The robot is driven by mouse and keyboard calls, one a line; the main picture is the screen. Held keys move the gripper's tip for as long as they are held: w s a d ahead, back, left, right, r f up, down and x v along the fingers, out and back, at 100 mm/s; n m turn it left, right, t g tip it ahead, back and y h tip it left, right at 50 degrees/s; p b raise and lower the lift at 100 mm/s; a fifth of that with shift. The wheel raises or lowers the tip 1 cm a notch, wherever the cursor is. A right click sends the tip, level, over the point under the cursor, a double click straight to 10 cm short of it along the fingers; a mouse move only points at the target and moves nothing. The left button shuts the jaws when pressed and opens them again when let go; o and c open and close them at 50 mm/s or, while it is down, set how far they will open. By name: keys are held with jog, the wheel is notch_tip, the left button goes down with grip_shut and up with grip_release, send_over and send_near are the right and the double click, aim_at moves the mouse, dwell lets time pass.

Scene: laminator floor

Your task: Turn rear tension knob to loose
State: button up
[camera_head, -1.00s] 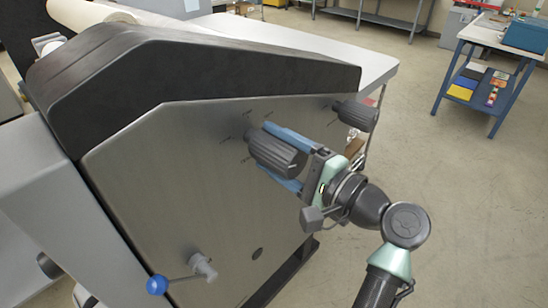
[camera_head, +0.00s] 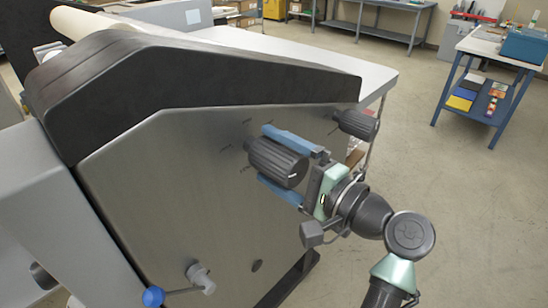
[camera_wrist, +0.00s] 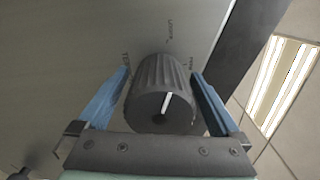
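A dark ribbed tension knob (camera_head: 277,162) sticks out of the grey side panel in the head view. In the wrist view the knob (camera_wrist: 161,88) is in the middle, with a white pointer line on its face slanting slightly right toward the top. Small printed labels surround it, too small to read surely. My gripper (camera_head: 285,165) is open around the knob, one blue finger on each side. In the wrist view narrow gaps show between the fingers and the knob. A second dark knob (camera_head: 358,122) sits further right on the same panel, apart from my gripper.
A lever with a blue ball (camera_head: 153,297) and a light grey stub (camera_head: 200,278) are low on the panel (camera_head: 170,200). A white tabletop (camera_head: 340,68) lies behind the black cover (camera_head: 190,85). A blue-framed table (camera_head: 500,50) stands at right. The floor between is clear.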

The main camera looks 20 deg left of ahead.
jog(key=b+v, duration=0.2)
jog(key=v, duration=1.1)
jog(key=shift+b, duration=0.3)
jog(key=shift+r, duration=0.1)
